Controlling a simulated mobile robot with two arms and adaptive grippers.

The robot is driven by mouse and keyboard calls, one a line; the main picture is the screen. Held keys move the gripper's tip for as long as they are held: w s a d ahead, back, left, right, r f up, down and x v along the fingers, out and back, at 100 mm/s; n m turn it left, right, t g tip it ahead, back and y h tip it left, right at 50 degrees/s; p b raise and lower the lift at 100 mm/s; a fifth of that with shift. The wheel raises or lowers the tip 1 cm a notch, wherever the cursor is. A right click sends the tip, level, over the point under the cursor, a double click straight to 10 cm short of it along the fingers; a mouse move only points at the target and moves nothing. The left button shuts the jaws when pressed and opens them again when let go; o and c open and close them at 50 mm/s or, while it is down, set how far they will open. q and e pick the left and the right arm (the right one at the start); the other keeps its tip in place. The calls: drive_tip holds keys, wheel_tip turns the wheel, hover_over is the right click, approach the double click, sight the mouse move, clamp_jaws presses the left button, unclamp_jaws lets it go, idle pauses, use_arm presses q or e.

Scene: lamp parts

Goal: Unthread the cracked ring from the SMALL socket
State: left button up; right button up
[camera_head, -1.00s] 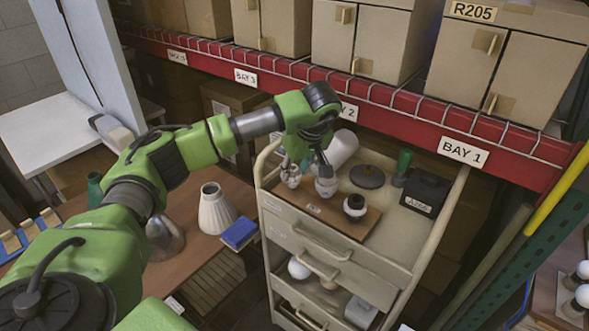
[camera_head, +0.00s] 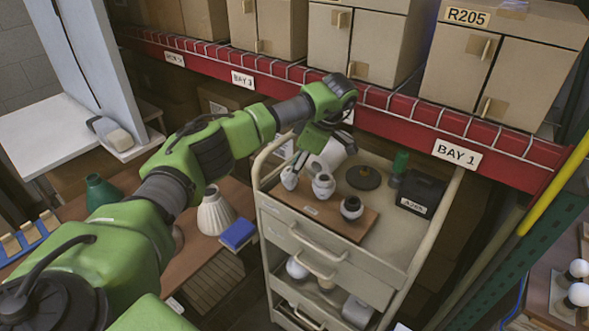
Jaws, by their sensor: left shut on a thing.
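A brown board (camera_head: 300,206) on the cart top carries three sockets in a row. The leftmost socket (camera_head: 289,181) is pale and looks the smallest. The middle socket (camera_head: 323,186) is white with a dark opening, and the right socket (camera_head: 351,208) has a dark collar. My left gripper (camera_head: 297,164) comes down from above onto the leftmost socket and is shut at its top. The ring there is mostly hidden by the fingers, and I cannot make out a crack or whether the ring is lifted. My right gripper is not in view.
A white cylinder (camera_head: 338,148) stands behind the sockets. A dark disc (camera_head: 363,178), a green bottle (camera_head: 401,161) and a black box (camera_head: 421,193) fill the cart's back right. The red shelf beam (camera_head: 400,118) runs close behind. A blue box (camera_head: 237,234) lies on the table at left.

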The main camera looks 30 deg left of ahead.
use_arm(q)
drive_tip(key=n, duration=0.1)
drive_tip(key=n+g, duration=0.1)
drive_tip(key=n, duration=0.1)
drive_tip(key=shift+w+a+n+h, duration=0.1)
drive_tip(key=shift+w+n+h, duration=0.1)
drive_tip(key=shift+n+h, duration=0.1)
drive_tip(key=shift+w+a+f+n+g+h+b, duration=0.1)
drive_tip(key=shift+n+g+h+b, duration=0.2)
drive_tip(key=shift+n+g+b, duration=0.55)
drive_tip(key=shift+n+t, duration=0.25)
drive_tip(key=shift+n, duration=0.3)
drive_tip(key=o, duration=1.1)
